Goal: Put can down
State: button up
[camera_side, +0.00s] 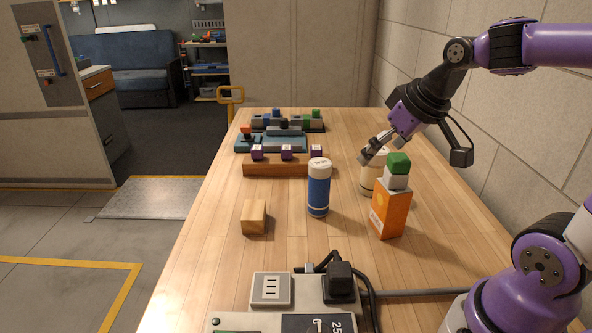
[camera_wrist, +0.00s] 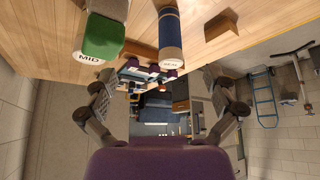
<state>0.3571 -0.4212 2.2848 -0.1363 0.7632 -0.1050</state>
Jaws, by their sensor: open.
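A blue can with a white top (camera_side: 319,190) stands upright on the wooden table. It also shows in the wrist view (camera_wrist: 170,32). A cream can (camera_side: 368,180) stands behind the orange box, partly hidden by it and close to my gripper. My gripper (camera_side: 375,151) is tilted down from the right, beside and above the cream can's top. In the wrist view my gripper (camera_wrist: 161,88) has its fingers wide apart with nothing held between them. I cannot tell whether a finger touches the cream can.
An orange box (camera_side: 389,212) carries a green-capped piece (camera_side: 398,164) in front of the cream can. A wooden block (camera_side: 254,217) lies left. A wooden rack with purple pieces (camera_side: 272,166) stands behind. A power unit with cords (camera_side: 308,307) is at the front. Table between is clear.

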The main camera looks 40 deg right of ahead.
jog(key=s+a+f+n+y, duration=0.1)
jog(key=s+a, duration=0.5)
jog(key=a, duration=0.1)
jog(key=shift+n, duration=0.3)
jog(key=shift+w, duration=0.1)
dwell(0.6)
